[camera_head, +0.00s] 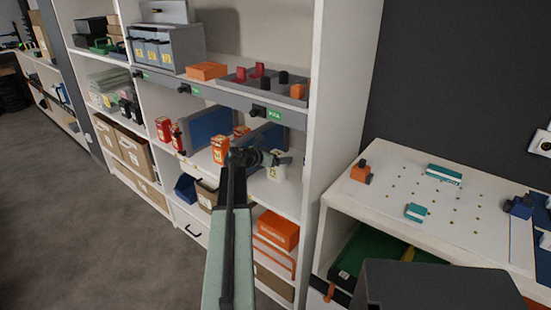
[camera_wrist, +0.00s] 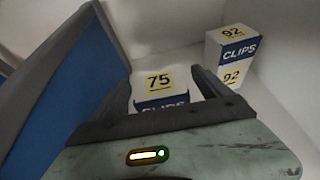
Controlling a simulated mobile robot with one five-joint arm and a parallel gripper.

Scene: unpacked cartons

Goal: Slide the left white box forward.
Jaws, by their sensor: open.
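The left white box (camera_wrist: 160,84), marked 75 on a yellow label with a dark blue lower part, stands upright on a white shelf in the wrist view. My gripper (camera_wrist: 163,92) is open, with one finger on each side of this box; I cannot tell whether either finger touches it. The palm hides the box's lower front. A second white box (camera_wrist: 231,50), marked CLIPS and 92, stands farther right and back, apart from my gripper. In the head view my gripper (camera_head: 284,160) reaches into the shelf, and a white box (camera_head: 277,173) shows partly behind it.
A blue panel with a grey frame (camera_wrist: 65,85) stands close left of my gripper. In the head view an orange box (camera_head: 220,150) is left of my arm, and a larger orange box (camera_head: 278,231) sits on the shelf below. The shelf's white side wall (camera_head: 325,130) bounds the right.

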